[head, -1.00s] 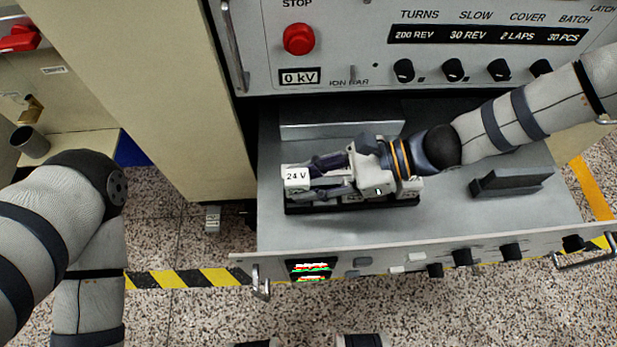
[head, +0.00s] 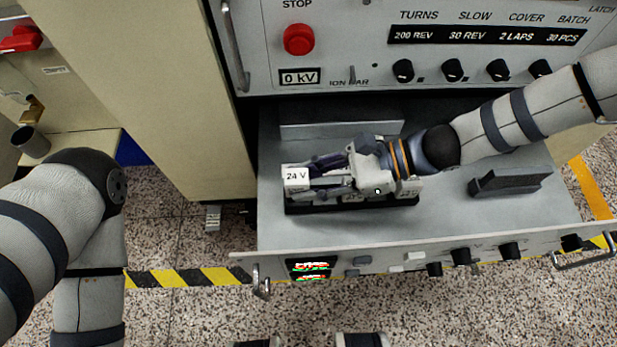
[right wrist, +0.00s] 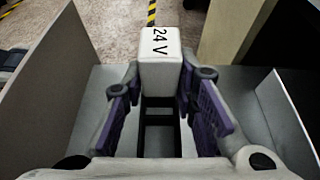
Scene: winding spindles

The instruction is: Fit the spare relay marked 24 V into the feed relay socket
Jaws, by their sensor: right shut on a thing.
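The white relay marked 24 V (head: 296,178) is at the left end of the black socket base (head: 300,209) in the pulled-out drawer. My right gripper (head: 314,179) is shut on this relay, with its fingers reaching in from the right. In the right wrist view the relay (right wrist: 160,68) stands upright between the purple-padded fingertips (right wrist: 160,85). Empty black socket openings (right wrist: 159,133) show on the near side of it. I cannot tell whether the relay is seated or just above the base. My left gripper is out of view; only its arm shows.
Another white relay (head: 411,188) stands at the right end of the base, partly behind my gripper. The drawer front (head: 400,250) carries knobs and a small display. The panel overhangs the back.

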